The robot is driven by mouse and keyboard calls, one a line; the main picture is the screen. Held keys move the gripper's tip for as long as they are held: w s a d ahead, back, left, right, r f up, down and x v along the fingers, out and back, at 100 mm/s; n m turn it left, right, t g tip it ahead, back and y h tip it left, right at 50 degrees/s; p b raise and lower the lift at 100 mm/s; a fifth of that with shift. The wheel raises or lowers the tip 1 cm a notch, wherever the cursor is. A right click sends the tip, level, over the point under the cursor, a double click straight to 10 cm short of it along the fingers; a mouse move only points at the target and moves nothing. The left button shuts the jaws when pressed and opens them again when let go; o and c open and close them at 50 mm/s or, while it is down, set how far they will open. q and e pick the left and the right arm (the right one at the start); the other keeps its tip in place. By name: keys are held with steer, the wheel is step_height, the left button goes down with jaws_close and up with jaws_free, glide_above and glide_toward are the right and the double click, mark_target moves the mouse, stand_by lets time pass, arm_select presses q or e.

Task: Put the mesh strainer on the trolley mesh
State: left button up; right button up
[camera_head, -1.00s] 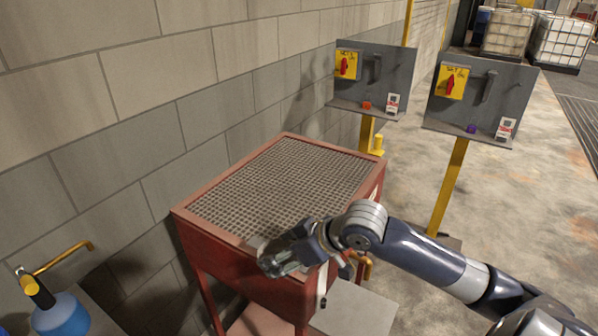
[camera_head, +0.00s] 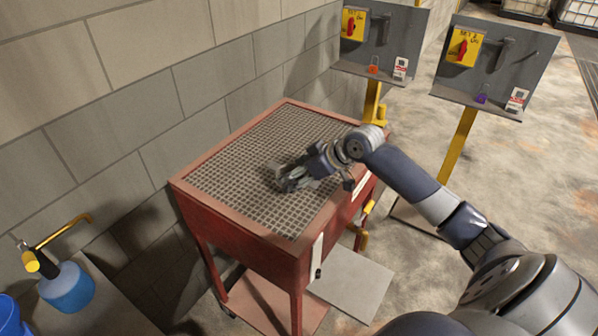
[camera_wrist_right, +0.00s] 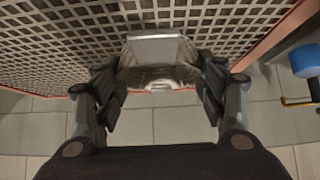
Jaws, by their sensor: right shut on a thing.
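The trolley mesh (camera_head: 235,165) is a grey grid set in the red frame of a trolley, and it fills the top of the right wrist view (camera_wrist_right: 60,45). My right gripper (camera_head: 284,181) is over the front middle of the mesh. In the right wrist view its fingers (camera_wrist_right: 160,78) are shut on a grey metallic thing, the mesh strainer (camera_wrist_right: 153,49). The strainer shows a flat pale face and a shiny curved part. Its underside is hidden, so I cannot tell whether it touches the mesh. My left gripper is not in view.
A block wall (camera_head: 130,90) runs behind the trolley. Two grey panels on yellow posts (camera_head: 455,170) stand to the right. A blue container (camera_head: 68,288) with a yellow spout is at the lower left. The mesh's back part is clear.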

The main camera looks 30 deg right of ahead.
mark_target(300, 177)
steer(key=shift+w+d, duration=0.95)
steer(key=shift+f+p, duration=0.2)
steer(key=shift+p, duration=0.15)
step_height(300, 177, down, 3)
steer(key=shift+r+p, duration=0.1)
steer(key=shift+p, duration=0.75)
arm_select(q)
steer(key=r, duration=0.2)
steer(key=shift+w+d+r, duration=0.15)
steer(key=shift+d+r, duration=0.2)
arm_select(e)
steer(key=shift+f, duration=0.3)
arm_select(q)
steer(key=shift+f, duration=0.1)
arm_select(e)
steer(key=shift+f, duration=0.1)
steer(key=o, duration=1.1)
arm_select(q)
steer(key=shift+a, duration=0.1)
